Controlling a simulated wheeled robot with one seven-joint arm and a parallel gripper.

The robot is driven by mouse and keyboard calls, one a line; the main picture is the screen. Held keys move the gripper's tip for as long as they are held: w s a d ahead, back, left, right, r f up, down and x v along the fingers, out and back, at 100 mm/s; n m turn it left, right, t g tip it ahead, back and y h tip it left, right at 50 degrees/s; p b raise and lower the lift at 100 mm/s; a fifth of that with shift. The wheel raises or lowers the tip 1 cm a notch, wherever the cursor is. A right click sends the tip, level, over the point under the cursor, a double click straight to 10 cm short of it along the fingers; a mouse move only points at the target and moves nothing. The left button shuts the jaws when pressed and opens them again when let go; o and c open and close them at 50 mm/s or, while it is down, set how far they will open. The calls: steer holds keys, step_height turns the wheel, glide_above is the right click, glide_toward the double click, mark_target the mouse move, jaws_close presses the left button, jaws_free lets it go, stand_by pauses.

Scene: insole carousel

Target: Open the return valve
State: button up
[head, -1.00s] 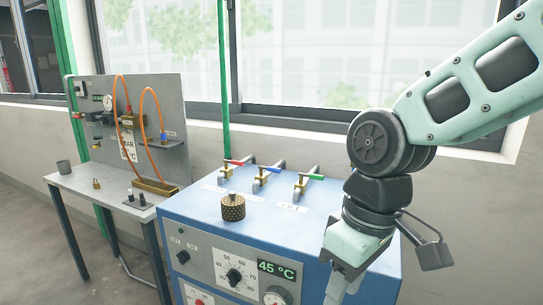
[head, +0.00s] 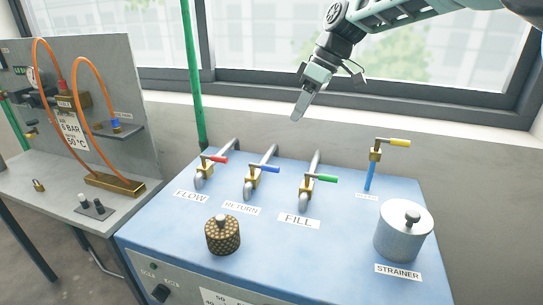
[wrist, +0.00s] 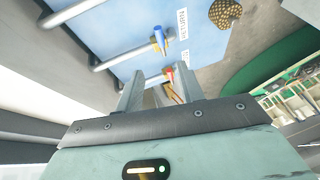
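The return valve (head: 251,178) has a blue handle (head: 263,168) and a brass body on a grey pipe, behind the RETURN label (head: 241,208). Its handle points right, roughly crosswise to the pipe. In the wrist view the blue handle (wrist: 158,40) is beyond the fingertips, near the top centre. My gripper (head: 297,117) is raised above the back of the blue cabinet, right of and higher than the return valve, touching nothing visible. In the wrist view my gripper (wrist: 158,68) has its fingers apart and nothing held; the red handle (wrist: 168,74) shows beyond the gap.
The red-handled FLOW valve (head: 206,166) stands left and the green-handled FILL valve (head: 312,181) right of the return valve. A yellow-handled valve (head: 376,148), metal strainer (head: 403,232) and knurled brass cap (head: 222,235) also stand on the blue cabinet (head: 300,255). The window wall is behind.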

steer(key=p+x, duration=0.2)
steer(key=x, duration=1.3)
steer(key=shift+s+a+f+p, duration=0.1)
steer(key=shift+s+p, duration=0.05)
steer(key=shift+p, duration=0.15)
jaws_close()
